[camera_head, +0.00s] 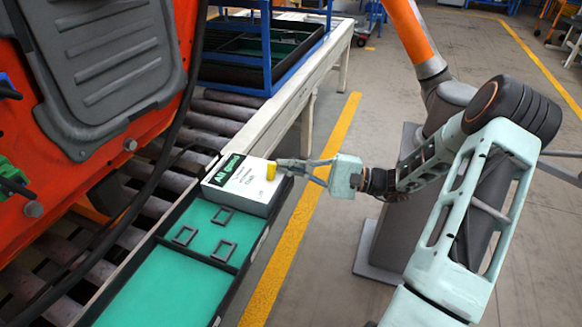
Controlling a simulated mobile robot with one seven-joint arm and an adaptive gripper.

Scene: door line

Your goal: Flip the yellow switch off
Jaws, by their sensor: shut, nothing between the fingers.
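The yellow switch (271,170) is a small yellow piece at the right side of a white-topped box (240,188). The box has a green label reading "All good" and sits at the far end of a green-lined tray. My gripper (282,166) is shut and empty. It reaches in from the right, with its fingertips right at the yellow switch. I cannot tell whether they touch it. The switch's exact position, on or off, is too small to make out.
The green tray (165,285) holds several small dark square frames. It lies along a roller conveyor (215,110). A blue-framed rack (262,60) stands behind, and a large orange machine part (20,110) hangs at left. The floor at right is open, with a yellow line (300,220).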

